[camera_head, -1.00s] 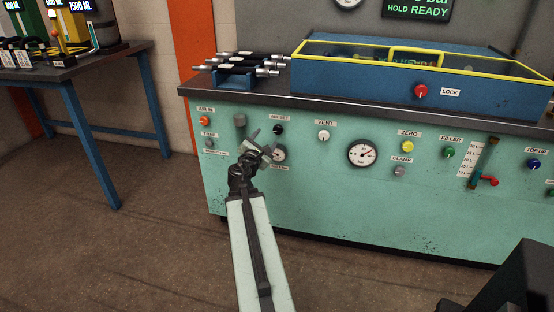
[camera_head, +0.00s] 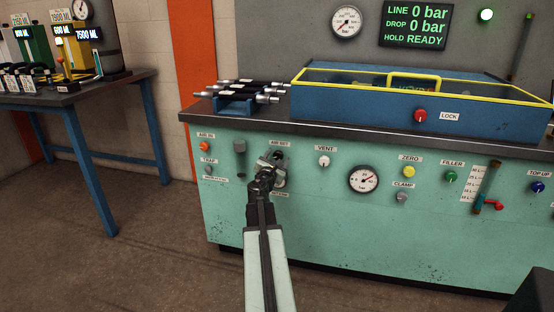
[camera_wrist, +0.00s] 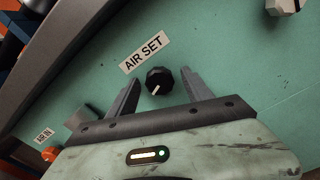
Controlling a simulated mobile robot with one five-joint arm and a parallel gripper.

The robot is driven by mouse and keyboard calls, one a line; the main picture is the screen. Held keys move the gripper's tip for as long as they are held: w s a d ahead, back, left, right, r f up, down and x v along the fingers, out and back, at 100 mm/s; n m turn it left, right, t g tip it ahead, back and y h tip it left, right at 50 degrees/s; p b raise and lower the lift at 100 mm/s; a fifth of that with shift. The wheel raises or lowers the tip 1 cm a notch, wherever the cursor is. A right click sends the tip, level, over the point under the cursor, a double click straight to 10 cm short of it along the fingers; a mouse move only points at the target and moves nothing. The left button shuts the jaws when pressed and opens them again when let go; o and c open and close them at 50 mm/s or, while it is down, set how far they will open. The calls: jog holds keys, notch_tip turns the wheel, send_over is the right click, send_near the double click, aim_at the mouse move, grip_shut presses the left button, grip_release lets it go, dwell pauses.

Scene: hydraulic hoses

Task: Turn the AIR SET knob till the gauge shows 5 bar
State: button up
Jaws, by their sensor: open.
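The AIR SET knob (camera_wrist: 159,80) is black with a white pointer line. In the wrist view it sits on the green panel below its AIR SET label (camera_wrist: 145,53). My gripper (camera_wrist: 160,84) is open, with one finger on each side of the knob and gaps showing; I cannot tell how deep the fingers reach. In the head view my gripper (camera_head: 275,160) is at the knob. The small gauge under the knob is mostly hidden behind my gripper, so its reading cannot be seen.
The VENT knob (camera_head: 324,161) and a larger bar gauge (camera_head: 363,179) are to the right. The AIR IN knob (camera_head: 204,146) and a grey cylinder (camera_head: 240,146) are to the left. The bench top (camera_head: 340,118) overhangs above. A screen (camera_head: 416,26) reads LINE 0 bar.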

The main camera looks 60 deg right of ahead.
jog(key=shift+a, duration=0.1)
grip_shut()
jog(key=m, duration=0.9)
jog(key=shift+m, duration=0.3)
jog(key=m, duration=0.5)
jog(key=shift+r, duration=0.1)
jog(key=m, duration=0.5)
dwell(0.5)
